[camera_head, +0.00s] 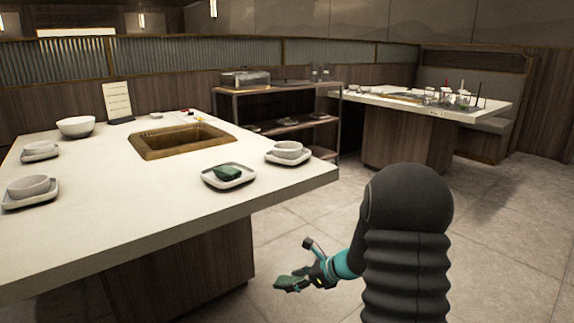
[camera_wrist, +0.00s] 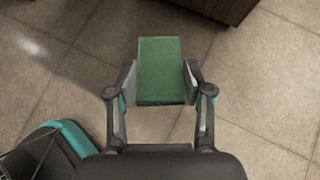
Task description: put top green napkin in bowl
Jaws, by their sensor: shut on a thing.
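A folded green napkin (camera_wrist: 160,68) is held between the two fingers of my gripper (camera_wrist: 160,82). In the head view, this napkin (camera_head: 288,284) is at the tip of my gripper (camera_head: 306,264), low over the floor in front of the counter. Another green napkin (camera_head: 228,172) lies on a square white plate (camera_head: 240,181) near the counter's right end. A large white bowl (camera_head: 76,126) stands at the back left of the counter. Smaller bowls stand on plates: one (camera_head: 288,149) at the right corner, others at the left (camera_head: 30,186) and behind it (camera_head: 40,148).
The pale counter (camera_head: 150,225) has a brown sink (camera_head: 180,142) and an upright card (camera_head: 117,101). Its front stretch is bare. A shelf rack (camera_head: 275,90) and a second table (camera_head: 400,92) stand behind. The tiled floor around my gripper is clear.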

